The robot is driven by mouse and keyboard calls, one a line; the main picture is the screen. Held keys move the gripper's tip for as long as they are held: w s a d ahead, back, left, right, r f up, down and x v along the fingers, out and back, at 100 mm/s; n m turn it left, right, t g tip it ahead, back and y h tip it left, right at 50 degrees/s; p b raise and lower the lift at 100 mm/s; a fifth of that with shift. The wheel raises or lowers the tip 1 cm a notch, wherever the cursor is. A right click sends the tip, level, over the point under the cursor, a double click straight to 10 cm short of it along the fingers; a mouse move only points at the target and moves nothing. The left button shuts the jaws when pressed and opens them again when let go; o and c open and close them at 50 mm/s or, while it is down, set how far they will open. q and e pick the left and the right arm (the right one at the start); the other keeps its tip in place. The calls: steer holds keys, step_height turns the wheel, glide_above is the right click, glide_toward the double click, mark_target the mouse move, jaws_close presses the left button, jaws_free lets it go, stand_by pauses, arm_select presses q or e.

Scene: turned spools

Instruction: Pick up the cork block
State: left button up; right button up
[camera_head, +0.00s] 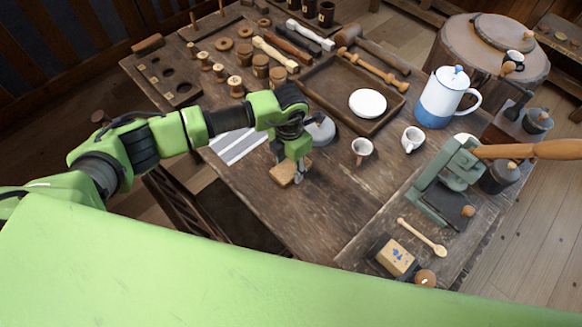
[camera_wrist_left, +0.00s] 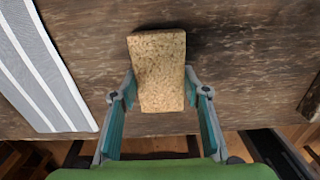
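The cork block (camera_wrist_left: 160,70) is a tan, speckled rectangular piece lying on the dark wooden table. It also shows in the head view (camera_head: 284,174), partly hidden by my left gripper. My left gripper (camera_head: 297,168) points down over the block near the table's front edge. In the left wrist view the fingers of my left gripper (camera_wrist_left: 160,90) are spread on either side of the block's nearer part. A gap shows at the left finger; the right finger is very close to the block, and I cannot tell whether it touches. My right gripper is in neither view.
A grey striped cloth (camera_head: 239,145) lies left of the block. A grey round-bodied object (camera_head: 320,130) stands just behind my gripper. A cup (camera_head: 362,150) and a white mug (camera_head: 412,139) stand to the right. The table ahead of the cup is clear.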

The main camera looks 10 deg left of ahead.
arm_select(q)
steer(key=shift+c, duration=0.9)
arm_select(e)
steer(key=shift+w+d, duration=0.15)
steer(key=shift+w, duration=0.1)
arm_select(q)
steer(key=shift+r, duration=0.1)
steer(key=shift+w+r, duration=0.1)
steer(key=shift+r, duration=0.5)
steer(key=s+d+r+b, duration=0.4)
steer(key=s+d+r, duration=0.5)
steer(key=s+r, duration=0.1)
steer(key=shift+s+d+r+b, duration=0.2)
steer(key=shift+d+r+b, duration=0.15)
steer(key=shift+r, duration=0.45)
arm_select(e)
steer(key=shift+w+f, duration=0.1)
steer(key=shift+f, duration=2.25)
